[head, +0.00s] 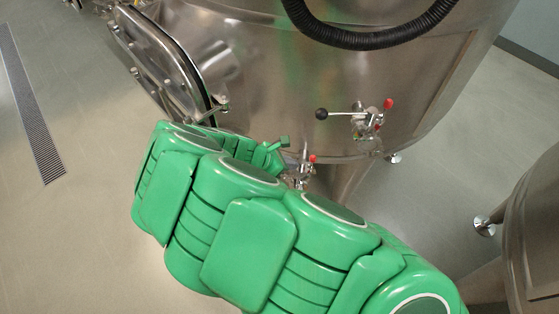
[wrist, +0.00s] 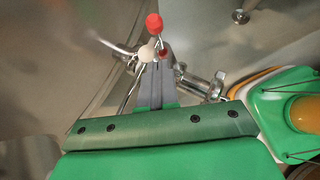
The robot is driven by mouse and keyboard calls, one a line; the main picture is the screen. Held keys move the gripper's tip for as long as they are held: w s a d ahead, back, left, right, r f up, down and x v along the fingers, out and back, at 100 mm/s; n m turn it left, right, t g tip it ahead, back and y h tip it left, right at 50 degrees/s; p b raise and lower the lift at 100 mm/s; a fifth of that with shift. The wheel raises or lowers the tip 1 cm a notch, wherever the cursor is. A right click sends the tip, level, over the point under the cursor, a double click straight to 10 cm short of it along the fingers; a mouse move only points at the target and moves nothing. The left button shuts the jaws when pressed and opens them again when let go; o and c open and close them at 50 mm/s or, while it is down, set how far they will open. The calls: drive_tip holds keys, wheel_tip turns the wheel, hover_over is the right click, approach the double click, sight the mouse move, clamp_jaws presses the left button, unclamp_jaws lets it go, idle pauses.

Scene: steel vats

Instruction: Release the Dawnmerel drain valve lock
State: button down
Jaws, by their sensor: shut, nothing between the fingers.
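A steel vat (head: 330,80) fills the upper middle of the head view. Low on it, a small valve with a red knob (head: 312,158) shows just beyond the end of my green arm. In the wrist view, a red knob (wrist: 154,23) on a thin metal stem stands just past my gripper (wrist: 154,68). A pale ball (wrist: 147,53) and a small dark red part (wrist: 163,53) lie right at the fingertips, with metal pipe fittings around them. My gripper is shut and empty; I cannot tell whether it touches the valve. I see no readable name on the valve.
Another valve with a black ball handle (head: 322,114) and a red knob (head: 388,103) sits higher right on the vat. An oval hatch (head: 165,55) is at left, a black hose (head: 370,38) above. Another vat (head: 535,225) stands at right. Floor at left is clear around a drain grate (head: 30,100).

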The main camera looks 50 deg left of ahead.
sight(311, 159)
drive_tip(key=shift+w+d, duration=0.35)
drive_tip(key=shift+w, duration=0.6)
drive_tip(key=shift+w+d, duration=0.3)
drive_tip(key=shift+w, duration=0.6)
drive_tip(key=shift+w+d+r+g+y, duration=0.2)
drive_tip(key=shift+g+y, duration=0.1)
drive_tip(key=shift+y, duration=0.1)
drive_tip(key=shift+w+d+r+m+g+y, duration=0.2)
drive_tip(key=shift+w+d+m+g+y, duration=0.1)
drive_tip(key=shift+d+g+y, duration=0.25)
drive_tip(key=shift+w+d+g+y, duration=0.35)
drive_tip(key=shift+g+y, duration=0.2)
drive_tip(key=shift+w+d+f, duration=0.2)
drive_tip(key=shift+w+d, duration=0.8)
drive_tip(key=shift+d, duration=0.25)
drive_tip(key=shift+s+a+f, duration=0.1)
drive_tip(key=shift+a, duration=0.05)
